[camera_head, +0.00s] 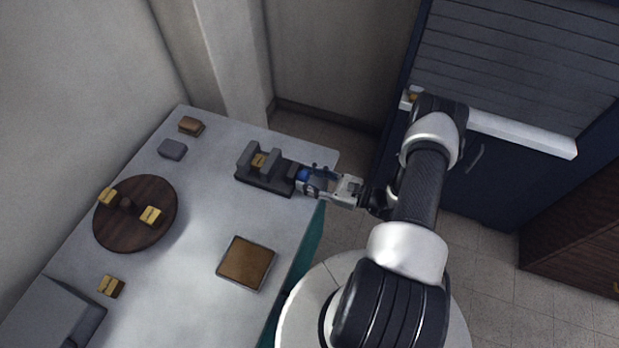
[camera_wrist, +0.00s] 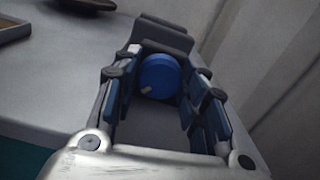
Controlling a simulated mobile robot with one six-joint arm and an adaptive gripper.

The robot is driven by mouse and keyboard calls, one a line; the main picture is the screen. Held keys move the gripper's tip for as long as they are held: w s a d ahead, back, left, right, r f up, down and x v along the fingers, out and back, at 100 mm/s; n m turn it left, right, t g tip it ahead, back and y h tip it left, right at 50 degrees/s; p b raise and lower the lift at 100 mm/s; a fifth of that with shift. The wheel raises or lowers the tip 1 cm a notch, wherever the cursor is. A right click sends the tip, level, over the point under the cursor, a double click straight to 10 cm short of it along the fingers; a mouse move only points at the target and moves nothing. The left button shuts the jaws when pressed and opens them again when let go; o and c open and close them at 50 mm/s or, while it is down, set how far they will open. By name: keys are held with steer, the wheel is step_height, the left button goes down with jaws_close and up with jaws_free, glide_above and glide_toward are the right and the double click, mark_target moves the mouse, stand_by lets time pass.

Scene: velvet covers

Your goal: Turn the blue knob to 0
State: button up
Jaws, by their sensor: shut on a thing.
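The blue knob (camera_wrist: 159,76) sits on the front of a dark grey fixture between my fingers in the wrist view. A pale mark shows near its lower left edge. In the head view the knob (camera_head: 303,175) is a small blue patch at the right end of the grey fixture (camera_head: 265,183), which stands near the table's far right corner. My gripper (camera_head: 311,180) reaches in from the right and is shut on the knob. In the wrist view its fingers (camera_wrist: 160,90) stand on both sides of the knob. Any numbers on the fixture cannot be read.
The grey table (camera_head: 200,220) holds a round dark wooden board (camera_head: 135,232) with yellow blocks, a square brown tray (camera_head: 246,263), small blocks at the back left and a grey box (camera_head: 50,315) at front left. A dark blue cabinet (camera_head: 500,180) stands right.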

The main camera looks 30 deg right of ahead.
steer(key=shift+c, duration=1.3)
steer(key=shift+n, duration=0.3)
steer(key=n+b, duration=0.2)
steer(key=n, duration=0.3)
steer(key=n+b, duration=0.1)
steer(key=n, duration=0.3)
steer(key=shift+f, duration=0.1)
steer(key=n+b, duration=0.1)
steer(key=n, duration=0.2)
steer(key=shift+n, duration=0.4)
steer(key=n+b, duration=0.2)
steer(key=n, duration=0.2)
steer(key=shift+n+b, duration=0.65)
steer(key=shift+n, duration=1.05)
